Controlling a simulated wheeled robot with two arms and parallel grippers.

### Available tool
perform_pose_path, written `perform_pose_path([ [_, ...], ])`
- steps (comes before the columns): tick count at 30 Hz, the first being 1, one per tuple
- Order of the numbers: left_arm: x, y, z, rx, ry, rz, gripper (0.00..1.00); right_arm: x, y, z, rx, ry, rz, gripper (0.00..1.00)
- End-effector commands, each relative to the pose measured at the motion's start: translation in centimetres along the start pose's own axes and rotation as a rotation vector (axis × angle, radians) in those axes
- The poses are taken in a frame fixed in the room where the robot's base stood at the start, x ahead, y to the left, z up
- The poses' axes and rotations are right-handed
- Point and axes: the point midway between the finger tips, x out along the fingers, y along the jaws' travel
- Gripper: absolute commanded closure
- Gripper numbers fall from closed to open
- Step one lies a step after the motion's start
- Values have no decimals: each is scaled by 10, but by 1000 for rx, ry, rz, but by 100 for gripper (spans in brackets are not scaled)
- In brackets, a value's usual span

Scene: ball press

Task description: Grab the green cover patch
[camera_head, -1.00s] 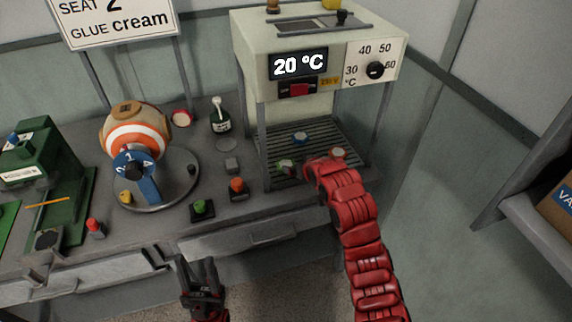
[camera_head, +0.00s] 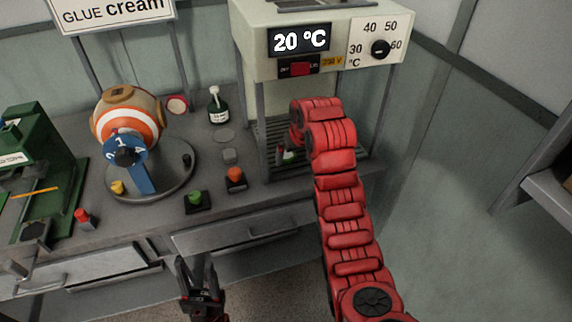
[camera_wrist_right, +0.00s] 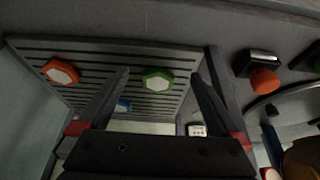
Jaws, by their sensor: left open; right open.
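The green cover patch (camera_wrist_right: 157,80) is a green ring-edged piece with a pale centre, lying on the slatted rack (camera_wrist_right: 100,59) under the heater. In the right wrist view it appears between the two fingertips of my right gripper (camera_wrist_right: 161,74), which is open and holds nothing. I cannot tell the remaining distance to it. In the head view the green patch (camera_head: 287,156) shows partly beside my red right arm, which hides the right gripper. My left gripper (camera_head: 196,262) is open and empty in front of the drawers.

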Motion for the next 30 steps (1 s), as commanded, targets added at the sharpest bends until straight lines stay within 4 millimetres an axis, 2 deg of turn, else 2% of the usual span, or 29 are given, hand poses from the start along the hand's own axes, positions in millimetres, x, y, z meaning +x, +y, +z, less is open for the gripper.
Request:
perform_pose_path([
  [13, 7, 0, -1, 0, 2, 0, 50, 11, 0, -41, 3, 1, -1, 0],
  [26, 10, 0, -2, 0, 2, 0, 50, 21, 0, -51, -2, -1, 2, 0],
  [30, 12, -1, -2, 0, 2, 0, 50, 34, 0, -50, 0, -4, 1, 0],
])
